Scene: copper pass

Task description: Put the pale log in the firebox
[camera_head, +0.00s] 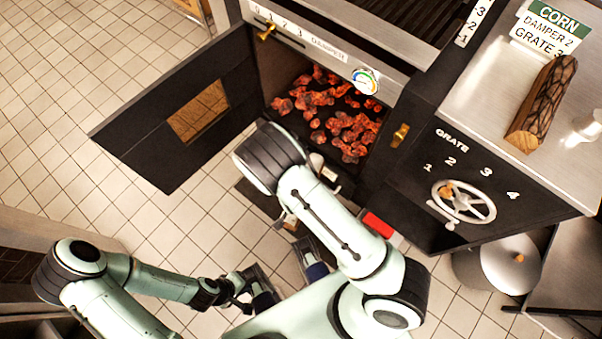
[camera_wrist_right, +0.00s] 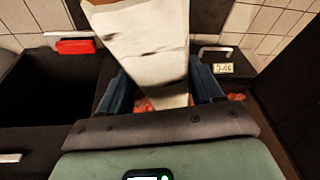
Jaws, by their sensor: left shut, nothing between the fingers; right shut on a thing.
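The pale log (camera_wrist_right: 145,45) shows large in the right wrist view. My right gripper (camera_wrist_right: 163,88) is shut on it, with a blue finger on either side. Orange embers show just past the fingers there. The firebox (camera_head: 335,115) in the head view has glowing embers inside, and its dark door (camera_head: 175,115) stands open to the left. My right arm bends in front of the opening and hides the right gripper and the log in the head view. My left gripper (camera_head: 262,290) is shut and empty, low over the tiled floor, away from the firebox.
A dark-barked log (camera_head: 543,105) lies on the steel counter beside CORN, DAMPER 2 and GRATE 3 signs (camera_head: 550,30). A grate handwheel (camera_head: 463,201) is on the front panel. A brass damper knob (camera_head: 266,32) sits above the firebox. Floor at left is clear.

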